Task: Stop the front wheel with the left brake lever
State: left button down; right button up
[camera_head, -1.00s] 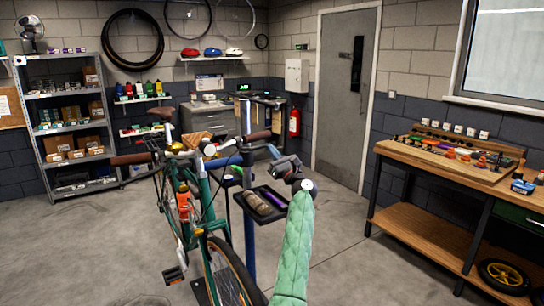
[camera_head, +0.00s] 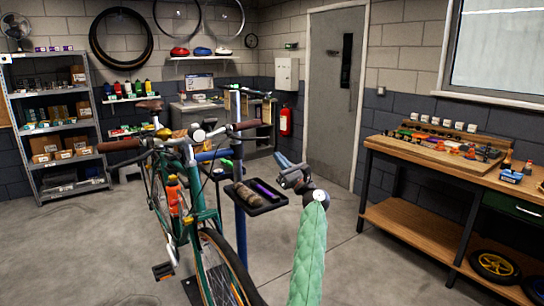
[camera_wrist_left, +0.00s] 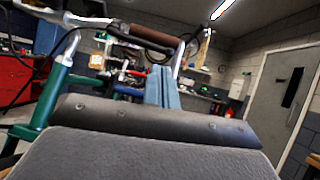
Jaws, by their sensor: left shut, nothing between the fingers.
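The green bicycle (camera_head: 188,185) is on a stand with its front wheel (camera_head: 222,275) toward me. It is too unclear to tell whether the wheel spins. The brown grip (camera_head: 248,125) on the picture's right side of the handlebar also shows in the left wrist view (camera_wrist_left: 154,37). A thin dark brake lever (camera_head: 236,136) is by this grip, hard to make out. My left gripper (camera_head: 281,159) is shut and empty, below and right of the grip, apart from it. In the left wrist view its blue-grey fingers (camera_wrist_left: 163,88) point up toward the grip. My right gripper is out of view.
A small black tray (camera_head: 262,209) with a brown roll and a purple item sits just left of my gripper. A wooden workbench (camera_head: 420,233) stands at the right and a loaded shelf (camera_head: 75,185) at the back left.

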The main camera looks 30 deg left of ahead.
pick_arm(q)
jog(key=shift+b+v, duration=0.35)
jog(key=shift+v, duration=1.25)
jog(key=shift+s, duration=0.15)
